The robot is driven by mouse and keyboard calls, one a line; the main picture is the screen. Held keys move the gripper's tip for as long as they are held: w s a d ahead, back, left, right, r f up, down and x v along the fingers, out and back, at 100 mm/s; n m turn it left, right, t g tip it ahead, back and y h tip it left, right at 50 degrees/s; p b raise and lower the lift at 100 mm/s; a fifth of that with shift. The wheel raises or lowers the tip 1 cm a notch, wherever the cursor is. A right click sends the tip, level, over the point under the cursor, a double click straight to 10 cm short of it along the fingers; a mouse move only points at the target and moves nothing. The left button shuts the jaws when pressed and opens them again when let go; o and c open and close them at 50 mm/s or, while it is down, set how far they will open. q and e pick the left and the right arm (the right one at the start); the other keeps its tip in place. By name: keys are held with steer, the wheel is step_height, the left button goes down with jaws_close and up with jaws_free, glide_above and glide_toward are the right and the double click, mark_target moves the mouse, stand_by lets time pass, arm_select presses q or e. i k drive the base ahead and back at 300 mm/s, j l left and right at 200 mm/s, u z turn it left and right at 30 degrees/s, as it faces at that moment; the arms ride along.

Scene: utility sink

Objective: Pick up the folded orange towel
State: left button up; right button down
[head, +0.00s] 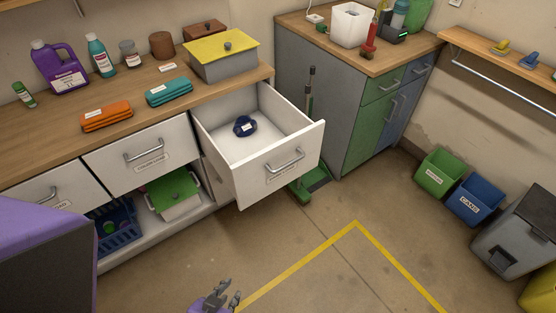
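The folded orange towel (106,116) lies on the wooden counter at the left, with a white label on its front. My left gripper (231,289) is low at the bottom of the head view, in front of the cabinets and well away from the towel. Its dark fingers are spread apart with nothing between them. My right gripper is not in view.
A folded teal towel (169,91) lies right of the orange one. Behind stand a purple jug (60,70), bottles and a yellow-lidded box (222,57). An open drawer (268,168) juts out, holding a dark blue item (245,126). The floor in front is clear.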

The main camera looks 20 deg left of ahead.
mark_target(100, 117)
steer(key=j+u, duration=0.15)
steer(key=u, duration=1.6)
steer(key=i+j, duration=0.25)
steer(key=j, duration=0.15)
steer(key=i+j, duration=0.55)
steer(key=j, duration=0.25)
steer(key=i+j+z, duration=0.1)
steer(key=z, duration=0.35)
steer(key=j+z, duration=0.15)
steer(key=z, duration=0.25)
steer(key=i+j+z, duration=0.1)
steer(key=z, duration=0.35)
steer(key=j, duration=0.1)
